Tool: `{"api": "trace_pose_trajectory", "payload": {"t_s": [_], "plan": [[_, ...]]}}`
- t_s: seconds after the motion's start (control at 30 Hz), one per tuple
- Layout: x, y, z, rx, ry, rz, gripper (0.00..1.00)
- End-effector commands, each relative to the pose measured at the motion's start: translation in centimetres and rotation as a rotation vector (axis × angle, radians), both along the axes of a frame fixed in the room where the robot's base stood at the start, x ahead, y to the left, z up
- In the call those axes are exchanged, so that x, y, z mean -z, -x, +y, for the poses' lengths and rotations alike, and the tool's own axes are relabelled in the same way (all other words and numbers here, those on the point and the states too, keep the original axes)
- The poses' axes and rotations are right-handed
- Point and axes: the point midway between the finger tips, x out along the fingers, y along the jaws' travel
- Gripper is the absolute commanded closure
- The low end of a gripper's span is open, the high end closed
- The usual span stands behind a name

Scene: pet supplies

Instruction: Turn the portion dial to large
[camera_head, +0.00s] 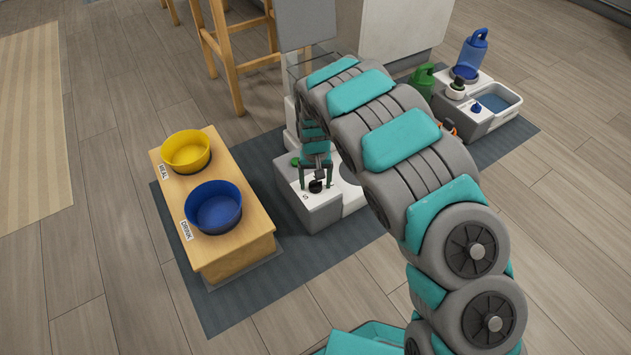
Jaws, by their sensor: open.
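The portion dial (315,187) is a small dark knob on top of the grey and white feeder base (321,216). A letter "S" is printed on the base to the left of the dial; other size marks and the dial's pointing direction are too small or hidden to tell. My gripper (316,183) points down over the dial, with its fingers apart on either side of it. I cannot tell whether the fingers touch the dial. My arm hides part of the feeder.
A wooden stand (241,249) holds a yellow bowl (185,166) and a blue bowl (198,227) at the left. A small green part (295,162) is near my gripper. A water unit (478,118) stands behind at the right, with a green jug (422,80) beside it.

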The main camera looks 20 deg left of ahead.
Motion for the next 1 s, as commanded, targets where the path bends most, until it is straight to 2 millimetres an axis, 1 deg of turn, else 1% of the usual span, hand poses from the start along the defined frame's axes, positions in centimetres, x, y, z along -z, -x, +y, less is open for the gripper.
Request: {"api": "trace_pose_trajectory", "payload": {"t_s": [0.07, 0.1, 0.7, 0.8, 1.0], "plan": [[-0.04, 0.0, -0.01, 0.0, 0.0, 0.0, 0.2], [-0.05, 0.0, -0.01, 0.0, 0.0, 0.0, 0.22], [-0.08, 0.01, 0.0, 0.0, 0.0, 0.0, 0.9], [-0.08, 0.01, 0.0, 0.0, 0.0, 0.0, 1.0], [-0.13, 0.01, 0.01, -0.008, 0.0, 0.001, 1.0]]}}
